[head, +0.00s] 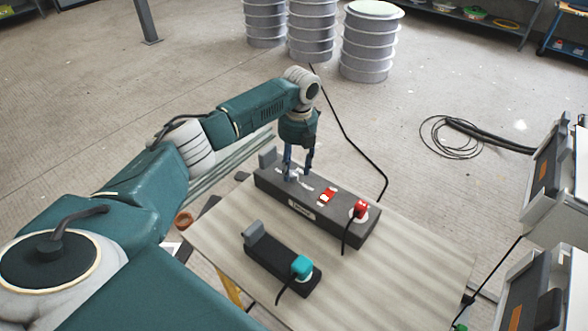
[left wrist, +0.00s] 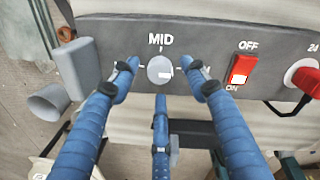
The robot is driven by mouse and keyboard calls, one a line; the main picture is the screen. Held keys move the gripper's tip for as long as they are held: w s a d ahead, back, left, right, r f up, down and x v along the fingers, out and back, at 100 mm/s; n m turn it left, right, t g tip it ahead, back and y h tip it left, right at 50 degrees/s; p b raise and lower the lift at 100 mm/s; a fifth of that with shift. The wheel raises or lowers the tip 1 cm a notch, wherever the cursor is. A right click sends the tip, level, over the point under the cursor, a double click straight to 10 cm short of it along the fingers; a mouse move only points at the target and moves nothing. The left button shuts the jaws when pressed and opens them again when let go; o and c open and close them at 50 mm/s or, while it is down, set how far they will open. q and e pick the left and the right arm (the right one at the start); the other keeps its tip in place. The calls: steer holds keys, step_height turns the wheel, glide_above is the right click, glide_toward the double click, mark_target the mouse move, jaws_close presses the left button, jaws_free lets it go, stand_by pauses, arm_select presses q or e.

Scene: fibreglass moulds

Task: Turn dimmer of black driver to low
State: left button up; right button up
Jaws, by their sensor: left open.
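The long black driver (head: 345,222) lies on the table. In the left wrist view its panel (left wrist: 215,60) shows a round grey dimmer knob (left wrist: 158,76) under the word MID. A small light mark shows on the knob, but I cannot tell clearly which way it points. My left gripper (head: 299,174) is over the far left part of the driver, fingers pointing down. My right gripper is out of view.
The driver also has a red OFF/ON switch (left wrist: 243,68) and a red plug (head: 360,209). A smaller dark box (head: 270,258) with a teal plug (head: 302,266) lies nearer on the table (head: 400,270). Cables run off the table. Ribbed drums (head: 368,45) stand behind.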

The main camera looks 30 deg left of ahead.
arm_select(q)
steer(key=shift+a+f, duration=0.1)
steer(key=shift+f, duration=0.85)
steer(key=shift+c, duration=0.3)
steer(key=c, duration=1.1)
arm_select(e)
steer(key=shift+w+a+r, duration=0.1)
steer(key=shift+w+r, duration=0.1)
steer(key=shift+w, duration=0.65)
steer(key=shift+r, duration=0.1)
